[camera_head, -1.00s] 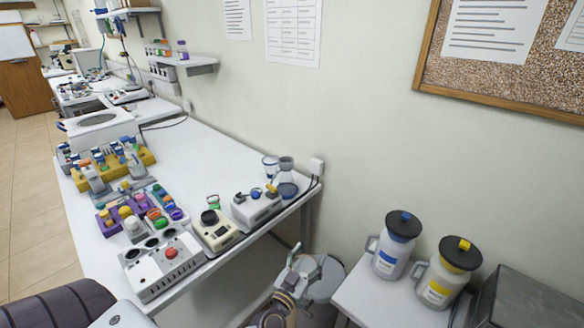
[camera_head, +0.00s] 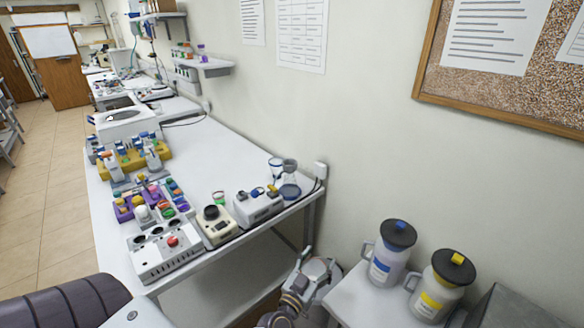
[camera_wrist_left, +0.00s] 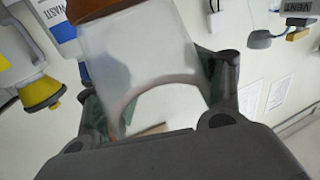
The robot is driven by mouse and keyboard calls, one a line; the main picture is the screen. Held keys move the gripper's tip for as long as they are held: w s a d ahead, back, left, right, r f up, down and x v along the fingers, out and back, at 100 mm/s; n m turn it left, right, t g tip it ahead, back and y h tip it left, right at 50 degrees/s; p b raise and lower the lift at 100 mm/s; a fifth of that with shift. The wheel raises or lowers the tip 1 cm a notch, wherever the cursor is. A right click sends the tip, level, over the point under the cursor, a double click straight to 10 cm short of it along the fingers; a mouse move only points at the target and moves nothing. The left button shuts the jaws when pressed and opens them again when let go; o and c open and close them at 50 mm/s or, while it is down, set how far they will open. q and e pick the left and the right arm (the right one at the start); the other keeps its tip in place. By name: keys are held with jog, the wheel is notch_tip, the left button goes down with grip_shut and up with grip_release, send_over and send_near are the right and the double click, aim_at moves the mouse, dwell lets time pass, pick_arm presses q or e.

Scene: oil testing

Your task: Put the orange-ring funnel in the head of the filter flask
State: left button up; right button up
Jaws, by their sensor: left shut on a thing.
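My left gripper (camera_head: 317,268) is low in the head view, in front of the gap between the long bench and the small white table. In the left wrist view it is shut on a translucent cup-like piece (camera_wrist_left: 150,60) with an orange-brown rim (camera_wrist_left: 95,8), which looks like the orange-ring funnel. My right gripper is not in view.
A clear cup with a blue ring (camera_head: 275,168) is left of the flask. A white device (camera_head: 258,208) stands in front. Blue-label (camera_head: 388,262) and yellow-label (camera_head: 438,290) jugs stand on the small table (camera_head: 345,295). The back of the bench (camera_head: 225,165) is clear.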

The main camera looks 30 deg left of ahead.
pick_arm(q)
jog(key=shift+d+r, duration=0.15)
jog(key=shift+r, duration=0.25)
jog(key=shift+r+p, duration=0.35)
jog(key=shift+p, duration=0.2)
jog(key=shift+d+r+p, duration=0.15)
jog(key=shift+r+p, duration=0.15)
jog(key=shift+r, duration=0.2)
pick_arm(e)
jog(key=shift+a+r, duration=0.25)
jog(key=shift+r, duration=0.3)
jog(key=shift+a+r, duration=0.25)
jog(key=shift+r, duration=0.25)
pick_arm(q)
jog(key=shift+r, duration=0.1)
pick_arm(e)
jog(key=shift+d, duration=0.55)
pick_arm(q)
jog(key=shift+w, duration=0.1)
